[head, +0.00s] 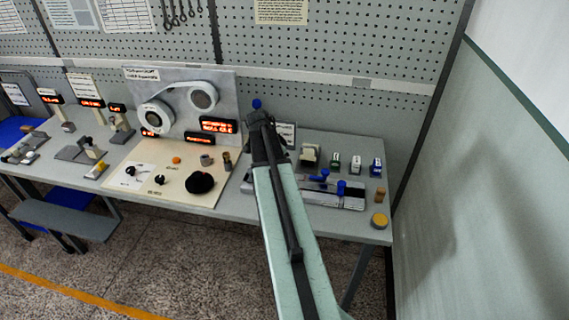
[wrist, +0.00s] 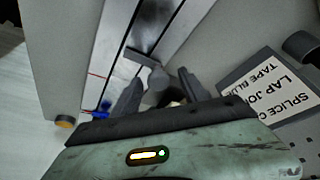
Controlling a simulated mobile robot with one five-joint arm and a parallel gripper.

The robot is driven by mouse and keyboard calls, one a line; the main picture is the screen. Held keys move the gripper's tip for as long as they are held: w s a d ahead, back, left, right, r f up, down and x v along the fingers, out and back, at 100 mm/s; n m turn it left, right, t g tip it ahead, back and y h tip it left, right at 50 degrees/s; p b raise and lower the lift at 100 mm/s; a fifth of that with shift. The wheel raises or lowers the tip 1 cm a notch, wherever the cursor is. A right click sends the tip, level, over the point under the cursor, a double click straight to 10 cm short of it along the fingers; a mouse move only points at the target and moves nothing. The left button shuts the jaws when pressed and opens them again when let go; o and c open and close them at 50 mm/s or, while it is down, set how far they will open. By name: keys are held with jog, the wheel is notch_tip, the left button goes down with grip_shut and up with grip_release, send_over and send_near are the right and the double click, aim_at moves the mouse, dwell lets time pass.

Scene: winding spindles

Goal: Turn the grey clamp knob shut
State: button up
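The grey clamp knob (wrist: 158,78) shows in the wrist view as a short grey post with a bar, beside the metal splicing track (wrist: 150,35). My gripper (wrist: 158,80) has its two dark fingers apart, one on each side of the knob. A small gap seems to show on both sides; I cannot tell whether either finger touches it. In the head view my arm reaches over the bench and hides the knob and my fingertips. The splicing block (head: 352,202) with blue handles (head: 341,187) shows right of my arm.
A white splice label (wrist: 265,88) lies right of my fingers in the wrist view. A yellow knob (head: 379,220) sits at the bench's right front corner. Small dispensers (head: 355,164) stand behind the block. The winding panel (head: 182,100) stands left of my arm.

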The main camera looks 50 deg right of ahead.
jog(key=shift+s+d, duration=0.1)
jog(key=shift+r+p, duration=0.5)
jog(key=shift+r, duration=0.05)
jog(key=p+v, duration=0.6)
jog(key=shift+a+r, duration=0.3)
jog(key=shift+a, duration=0.1)
